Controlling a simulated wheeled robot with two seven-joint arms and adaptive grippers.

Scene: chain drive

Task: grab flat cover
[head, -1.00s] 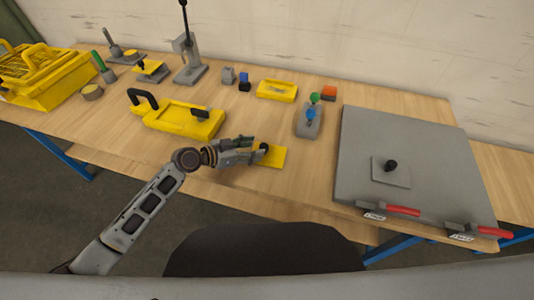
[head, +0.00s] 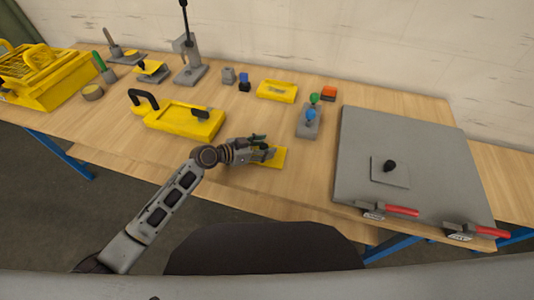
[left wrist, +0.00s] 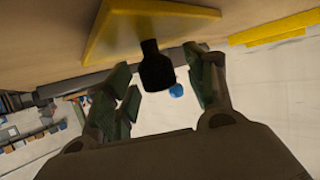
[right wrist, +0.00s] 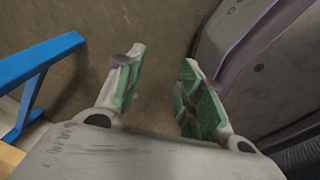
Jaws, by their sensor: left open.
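The flat cover (head: 277,160) is a thin yellow plate with a black knob, lying on the wooden table near its front edge. My left gripper (head: 262,146) is over it and hides the knob and part of the plate in the head view. In the left wrist view the yellow plate (left wrist: 150,22) shows at the top, and its black knob (left wrist: 157,68) stands between the open fingers of my left gripper (left wrist: 162,90). I cannot tell whether a finger touches the knob. My right gripper (right wrist: 158,85) is open and empty, above the floor beside the table.
A yellow housing with a black handle (head: 180,118) lies behind the left gripper. A grey block with green and blue knobs (head: 308,122) stands to the right. A large grey plate (head: 430,150) with red-handled clamps fills the right side. Bare table lies between them.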

